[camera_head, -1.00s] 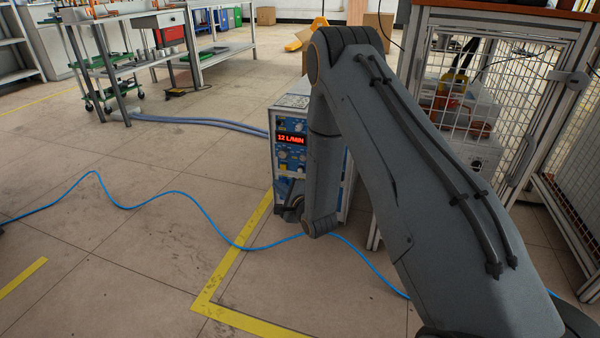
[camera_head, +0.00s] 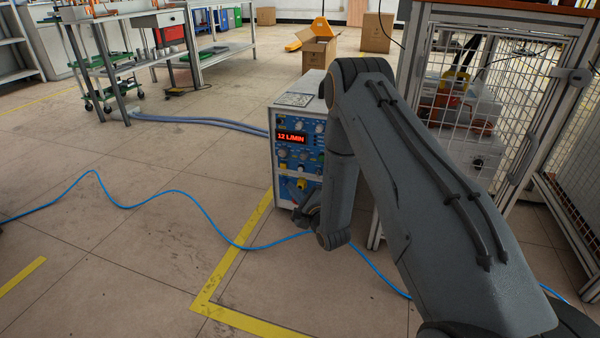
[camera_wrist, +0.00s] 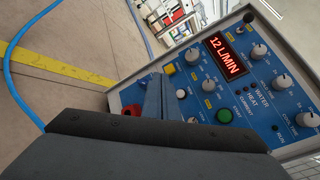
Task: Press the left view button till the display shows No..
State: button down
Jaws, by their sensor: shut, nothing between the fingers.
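The induction heater (camera_head: 312,84) stands on the floor with its blue front panel partly behind my arm. Its red display (camera_head: 291,137) reads 12 L/MIN, and the same text shows tilted in the wrist view (camera_wrist: 227,56). My gripper (camera_wrist: 161,80) is shut and empty, its fingertips over the panel's lower left part in the wrist view. Several knobs, yellow marks and a green button (camera_wrist: 231,116) lie to the right. I cannot read which button is the left view one.
A red knob (camera_wrist: 131,109) sits left of the fingers. A blue cable (camera_head: 185,200) runs across the floor past yellow tape (camera_head: 222,273). A mesh cage (camera_head: 520,110) stands close on the right. Floor at the left is mostly clear.

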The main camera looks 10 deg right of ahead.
jog(key=w+d+b, duration=0.3)
jog(key=w, duration=0.3)
jog(key=shift+w+d, duration=0.15)
jog(key=shift+d, duration=0.15)
jog(key=shift+w+d, duration=0.1)
dwell(1.8)
jog(key=shift+w+d, duration=0.1)
jog(key=shift+w, duration=0.15)
jog(key=shift+w+d, duration=0.2)
jog(key=shift+w, duration=0.15)
dwell(0.8)
jog(key=shift+s+a+p, duration=0.4)
jog(key=shift+s+p, duration=0.2)
jog(key=shift+s, duration=0.15)
jog(key=shift+s+a+p, duration=0.4)
jog(key=shift+s+p, duration=0.15)
jog(key=shift+s, duration=0.15)
jog(key=shift+s+a+p, duration=0.45)
jog(key=shift+s+p, duration=0.05)
jog(key=shift+s, duration=0.25)
jog(key=shift+s+a+p, duration=0.4)
jog(key=shift+s+p, duration=0.15)
jog(key=shift+s, duration=0.15)
